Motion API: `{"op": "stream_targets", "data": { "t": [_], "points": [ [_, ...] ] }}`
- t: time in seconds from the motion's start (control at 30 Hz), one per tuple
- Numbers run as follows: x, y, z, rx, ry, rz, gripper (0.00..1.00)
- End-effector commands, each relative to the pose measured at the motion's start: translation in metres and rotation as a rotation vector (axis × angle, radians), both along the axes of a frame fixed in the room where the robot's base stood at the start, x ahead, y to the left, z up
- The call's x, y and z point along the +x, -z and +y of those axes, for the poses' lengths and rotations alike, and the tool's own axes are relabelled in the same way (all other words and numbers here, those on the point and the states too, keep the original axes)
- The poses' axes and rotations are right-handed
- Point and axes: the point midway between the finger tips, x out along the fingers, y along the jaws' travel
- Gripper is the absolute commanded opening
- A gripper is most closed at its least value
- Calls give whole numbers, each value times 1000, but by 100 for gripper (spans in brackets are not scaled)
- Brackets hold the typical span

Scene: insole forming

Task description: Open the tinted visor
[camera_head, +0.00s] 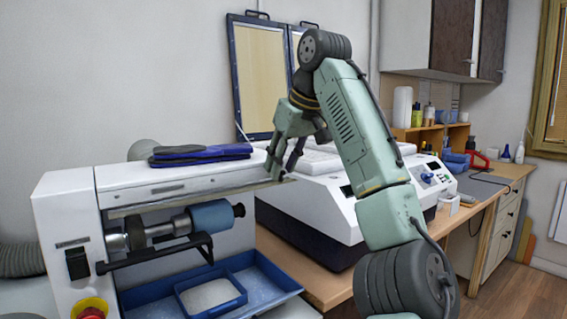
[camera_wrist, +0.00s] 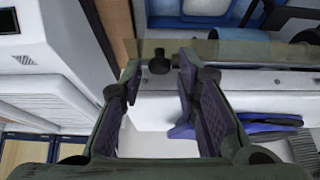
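The tinted visor (camera_head: 195,190) is a thin, see-through brownish strip along the front of the white grinding machine, below its top cover and above the blue roller (camera_head: 212,217). In the wrist view the visor (camera_wrist: 225,52) runs across the upper part as an amber-brown strip. A small dark knob (camera_wrist: 158,63) shows at the visor near its left part. My gripper (camera_head: 283,172) is at the visor's right end in the head view. In the wrist view its fingers (camera_wrist: 160,78) are apart, with the knob in the gap between the tips. I cannot tell whether either finger touches it.
Blue and black insoles (camera_head: 200,153) lie on the machine's top. A blue tray (camera_head: 265,277) sits below the roller. A white forming machine (camera_head: 320,203) with raised framed panels (camera_head: 262,80) stands close behind my gripper. A red and yellow button (camera_head: 90,308) is at lower left.

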Motion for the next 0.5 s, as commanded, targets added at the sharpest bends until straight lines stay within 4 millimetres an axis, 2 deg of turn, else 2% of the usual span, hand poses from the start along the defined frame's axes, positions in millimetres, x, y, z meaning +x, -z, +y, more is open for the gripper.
{"op": "stream_targets", "data": {
  "t": [0.37, 0.5],
  "points": [
    [-1, -1, -1, -1, 0, -1, 37],
    [-6, -13, -4, -2, 2, -1, 37]
  ]
}}
